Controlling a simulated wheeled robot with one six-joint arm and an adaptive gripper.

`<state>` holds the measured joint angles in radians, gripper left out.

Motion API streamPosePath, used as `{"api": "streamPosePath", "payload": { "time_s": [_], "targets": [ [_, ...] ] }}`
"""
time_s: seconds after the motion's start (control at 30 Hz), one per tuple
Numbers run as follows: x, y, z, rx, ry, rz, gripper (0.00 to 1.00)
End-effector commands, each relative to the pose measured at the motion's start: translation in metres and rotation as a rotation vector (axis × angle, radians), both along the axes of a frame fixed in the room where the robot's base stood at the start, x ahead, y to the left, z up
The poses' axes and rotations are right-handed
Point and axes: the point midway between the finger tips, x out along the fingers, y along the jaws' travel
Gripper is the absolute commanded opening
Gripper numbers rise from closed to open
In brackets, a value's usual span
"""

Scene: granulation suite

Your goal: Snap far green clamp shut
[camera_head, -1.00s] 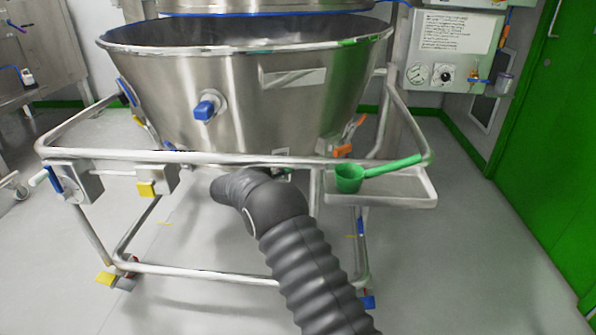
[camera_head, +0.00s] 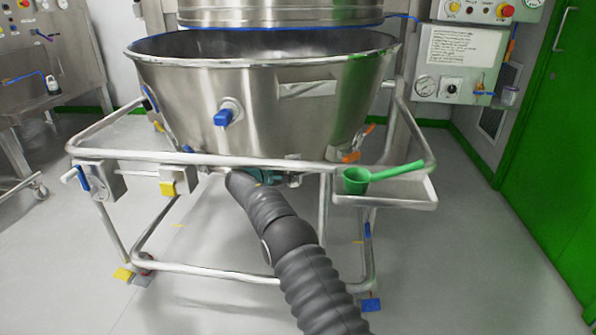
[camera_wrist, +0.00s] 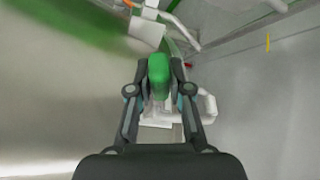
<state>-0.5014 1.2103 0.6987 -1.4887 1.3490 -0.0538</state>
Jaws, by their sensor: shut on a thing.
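In the wrist view my gripper (camera_wrist: 159,88) is shut on a green rounded piece, which looks like the lever of the green clamp (camera_wrist: 158,66). The fingers sit on either side of it. The rest of the clamp is mostly hidden behind the fingers, so I cannot tell whether it is latched. In the head view my arm reaches under the steel bowl (camera_head: 255,105). My gripper and the clamp are largely hidden there behind the cart's front rail (camera_head: 225,160).
A green scoop (camera_head: 357,180) lies on a small tray (camera_head: 415,196) at the cart's right. Blue (camera_head: 228,112), yellow (camera_head: 167,188) and orange (camera_head: 350,157) handles stick out around the bowl and frame. Open floor (camera_head: 480,260) lies to the right.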

Motion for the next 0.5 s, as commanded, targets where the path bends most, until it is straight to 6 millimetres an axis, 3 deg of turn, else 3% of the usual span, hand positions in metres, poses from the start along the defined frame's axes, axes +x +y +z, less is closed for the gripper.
{"api": "streamPosePath", "payload": {
  "time_s": [0.37, 0.4, 0.5],
  "targets": [
    [0.0008, -0.0016, 0.0016, -0.001, 0.000, -0.004, 0.00],
    [0.0008, -0.0016, 0.0016, -0.001, 0.000, -0.004, 0.21],
    [0.0006, -0.0013, 0.0014, -0.001, 0.000, -0.003, 0.44]
  ]
}}
